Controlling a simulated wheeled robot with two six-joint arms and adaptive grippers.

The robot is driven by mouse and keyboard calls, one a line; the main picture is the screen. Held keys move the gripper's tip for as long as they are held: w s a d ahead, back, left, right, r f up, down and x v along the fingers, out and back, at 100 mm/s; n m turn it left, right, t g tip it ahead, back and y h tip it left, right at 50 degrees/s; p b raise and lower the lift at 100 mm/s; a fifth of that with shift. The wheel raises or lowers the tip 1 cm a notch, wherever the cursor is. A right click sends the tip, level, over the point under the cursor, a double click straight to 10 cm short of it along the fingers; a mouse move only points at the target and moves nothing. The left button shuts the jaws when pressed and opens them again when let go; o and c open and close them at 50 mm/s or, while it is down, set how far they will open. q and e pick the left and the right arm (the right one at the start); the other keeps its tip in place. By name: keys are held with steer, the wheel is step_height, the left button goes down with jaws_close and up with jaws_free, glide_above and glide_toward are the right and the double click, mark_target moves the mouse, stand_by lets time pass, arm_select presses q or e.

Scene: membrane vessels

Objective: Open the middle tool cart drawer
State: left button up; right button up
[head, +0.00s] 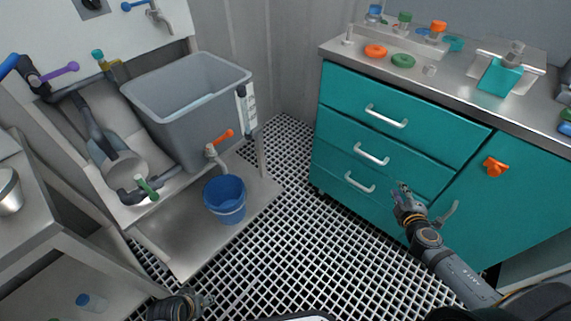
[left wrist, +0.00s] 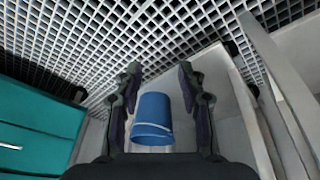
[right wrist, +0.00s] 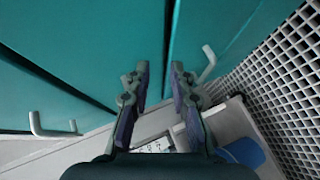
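The teal tool cart (head: 331,119) stands at the right with three stacked drawers, each with a white bar handle. The middle drawer (head: 340,144) looks closed, and its handle (head: 371,154) is bare. My right gripper (head: 402,189) is to the right of and below that handle, apart from it. In the right wrist view my right gripper (right wrist: 156,67) is open and empty, close to the teal drawer fronts, with one handle (right wrist: 208,64) just right of the fingertips and another (right wrist: 48,127) at left. My left gripper (left wrist: 157,68) is open and empty above the floor.
A blue bucket (head: 225,196) stands on a low shelf under a grey tank (head: 190,100). An orange knob (head: 495,167) is on the cart's door. Clear grating floor (head: 275,220) lies in front of the cart. A grey bench (head: 50,215) is at the left.

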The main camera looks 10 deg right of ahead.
mark_target(371, 158)
steer(key=w+a+r+n+t+b, duration=0.1)
steer(key=w+a, duration=0.1)
steer(key=w+a+r+n+t+y+b, duration=0.1)
steer(key=w+a+r, duration=0.1)
steer(key=w, duration=0.1)
steer(key=w+a+r+n+y+b, duration=0.1)
steer(key=w+a, duration=0.1)
steer(key=shift+w+a+r+t, duration=0.2)
steer(key=shift+a+r+t, duration=0.1)
steer(key=shift+r+t, duration=0.1)
steer(key=w, duration=0.1)
steer(key=w+p, duration=0.1)
steer(key=w, duration=0.1)
steer(key=w+p, duration=0.1)
steer(key=shift+w+d+f, duration=0.15)
steer(key=shift+w+f, duration=0.1)
steer(key=shift+w, duration=0.1)
steer(key=shift+w+f+p, duration=0.25)
steer(key=shift+w+p, duration=0.1)
steer(key=shift+w, duration=0.05)
arm_select(q)
steer(key=shift+g, duration=0.5)
steer(key=v, duration=0.3)
steer(key=w+v, duration=0.1)
steer(key=v, duration=0.1)
steer(key=shift+d+r, duration=0.25)
steer(key=shift+d, duration=0.1)
arm_select(e)
steer(key=shift+c, duration=0.2)
jaws_close()
